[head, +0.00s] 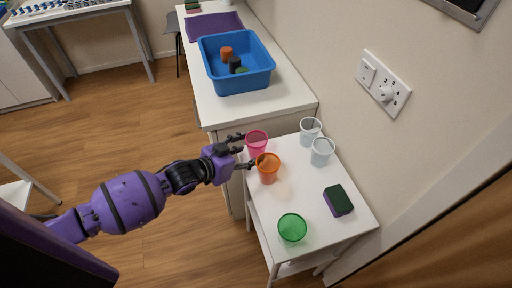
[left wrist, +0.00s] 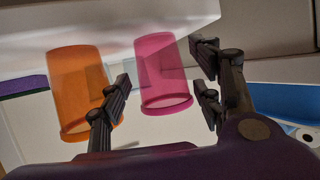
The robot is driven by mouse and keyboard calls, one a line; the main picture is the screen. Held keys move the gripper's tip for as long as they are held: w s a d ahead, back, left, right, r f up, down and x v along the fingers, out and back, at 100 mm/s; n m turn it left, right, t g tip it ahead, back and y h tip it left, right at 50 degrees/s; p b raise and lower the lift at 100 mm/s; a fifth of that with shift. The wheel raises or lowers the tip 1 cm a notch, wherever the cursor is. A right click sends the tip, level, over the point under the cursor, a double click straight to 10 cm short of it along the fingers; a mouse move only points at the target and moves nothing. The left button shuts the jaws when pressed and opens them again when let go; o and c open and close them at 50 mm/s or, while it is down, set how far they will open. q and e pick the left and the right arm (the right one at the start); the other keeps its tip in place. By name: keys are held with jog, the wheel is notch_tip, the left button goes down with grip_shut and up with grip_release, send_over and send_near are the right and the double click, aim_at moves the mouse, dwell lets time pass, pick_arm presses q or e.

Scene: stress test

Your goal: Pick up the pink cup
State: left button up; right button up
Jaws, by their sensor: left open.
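The pink cup (head: 258,142) stands on the small white table at its back left corner. It also shows in the left wrist view (left wrist: 162,72), between the fingers of my left gripper (left wrist: 158,85). In the head view my left gripper (head: 246,151) reaches in from the left, open, with its fingertips at the cup. One finger is behind it, the other between it and the orange cup (head: 268,170). The fingers do not look closed on the pink cup; whether they touch it I cannot tell. My right gripper is not in view.
The orange cup stands close in front of the pink one. Two clear cups (head: 321,151) stand to the right near the wall. A blue bin (head: 265,79) sits on the counter behind.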

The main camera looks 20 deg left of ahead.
pick_arm(q)
jog(key=x, duration=0.2)
jog(key=shift+w+d+f, duration=0.1)
jog(key=shift+w+d, duration=0.1)
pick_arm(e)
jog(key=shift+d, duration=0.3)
pick_arm(q)
jog(key=c, duration=0.6)
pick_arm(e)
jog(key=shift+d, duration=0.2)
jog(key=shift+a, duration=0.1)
